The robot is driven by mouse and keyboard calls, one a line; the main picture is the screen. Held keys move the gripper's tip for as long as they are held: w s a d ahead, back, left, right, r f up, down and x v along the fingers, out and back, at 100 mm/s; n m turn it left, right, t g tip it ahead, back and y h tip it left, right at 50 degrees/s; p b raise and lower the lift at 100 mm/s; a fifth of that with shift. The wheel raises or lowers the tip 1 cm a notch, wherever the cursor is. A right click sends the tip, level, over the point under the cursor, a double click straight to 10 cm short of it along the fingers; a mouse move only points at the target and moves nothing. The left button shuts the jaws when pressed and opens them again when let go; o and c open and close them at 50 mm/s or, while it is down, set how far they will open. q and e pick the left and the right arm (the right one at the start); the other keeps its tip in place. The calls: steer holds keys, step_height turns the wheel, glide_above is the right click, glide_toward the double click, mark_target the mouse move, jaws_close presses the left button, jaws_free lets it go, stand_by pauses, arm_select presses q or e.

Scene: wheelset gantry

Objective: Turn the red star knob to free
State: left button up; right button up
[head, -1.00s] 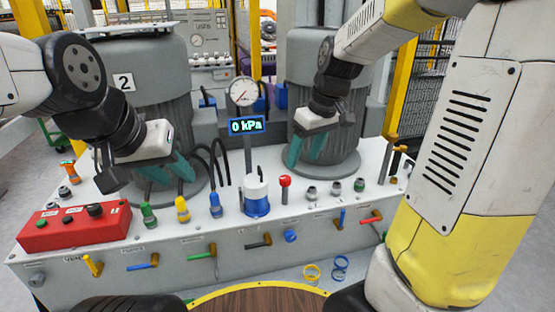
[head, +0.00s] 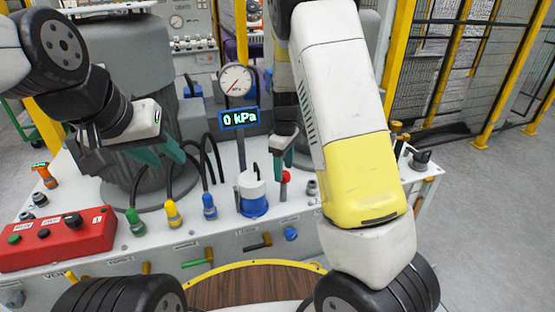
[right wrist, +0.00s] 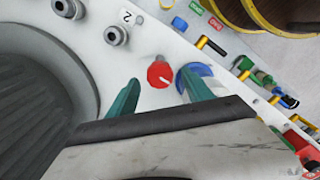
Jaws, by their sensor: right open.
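The red star knob (head: 286,177) stands on the white bench top, right of the blue-and-white cylinder (head: 253,196).
A gauge (head: 236,80) on a post with a 0 kPa display (head: 239,118) stands behind the cylinder. Grey fittings (right wrist: 116,35) sit beside the knob. Green, yellow and blue plugs (head: 172,213) and a red button box (head: 58,240) are to the left.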

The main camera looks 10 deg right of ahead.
steer(key=shift+f, duration=0.75)
jaws_close()
